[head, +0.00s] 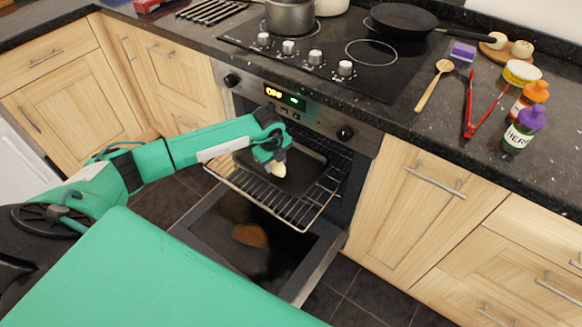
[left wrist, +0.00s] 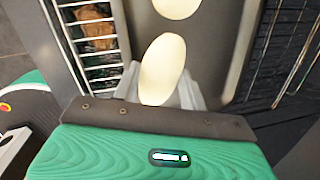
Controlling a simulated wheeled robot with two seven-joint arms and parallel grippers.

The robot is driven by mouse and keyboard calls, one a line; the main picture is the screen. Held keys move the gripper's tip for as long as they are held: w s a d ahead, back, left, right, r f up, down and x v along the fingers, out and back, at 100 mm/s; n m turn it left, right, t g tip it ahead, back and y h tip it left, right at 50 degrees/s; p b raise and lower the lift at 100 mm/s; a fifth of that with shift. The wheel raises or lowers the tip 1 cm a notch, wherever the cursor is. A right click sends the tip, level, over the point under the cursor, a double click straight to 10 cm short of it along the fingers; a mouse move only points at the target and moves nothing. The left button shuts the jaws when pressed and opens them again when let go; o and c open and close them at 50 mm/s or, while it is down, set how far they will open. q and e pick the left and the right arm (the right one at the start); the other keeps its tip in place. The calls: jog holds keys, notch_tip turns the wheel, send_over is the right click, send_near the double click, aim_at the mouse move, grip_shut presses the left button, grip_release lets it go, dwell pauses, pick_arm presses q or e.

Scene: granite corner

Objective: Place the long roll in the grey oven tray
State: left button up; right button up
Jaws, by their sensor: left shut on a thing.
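The long roll (head: 278,170) is pale cream and sits in the fingertips of my left gripper (head: 274,158). In the left wrist view the long roll (left wrist: 161,68) stands out between the fingers (left wrist: 160,94). The grey oven tray (head: 312,166) lies on the pulled-out rack of the open oven, and the roll is over its left part. In the left wrist view the tray (left wrist: 222,45) is beyond the fingers. I cannot tell whether the roll touches the tray. My right gripper is out of view.
A second pale rounded shape (left wrist: 178,6) shows at the wrist view's top edge; I cannot tell what it is. The wire rack (head: 298,212) extends over the lowered oven door (head: 240,240). Two round rolls (head: 510,44) lie on a board on the counter. Red tongs (head: 469,105) lie nearby.

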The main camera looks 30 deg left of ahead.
pick_arm(q)
send_over(292, 175)
jog(key=shift+s+d, duration=0.1)
jog(key=shift+s, duration=0.25)
notch_tip(292, 175, down, 3)
jog(key=shift+r, duration=0.1)
jog(key=shift+f, duration=0.4)
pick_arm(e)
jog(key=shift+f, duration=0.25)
pick_arm(q)
jog(key=shift+f, duration=0.15)
jog(key=o, duration=1.1)
jog(key=shift+c, duration=0.2)
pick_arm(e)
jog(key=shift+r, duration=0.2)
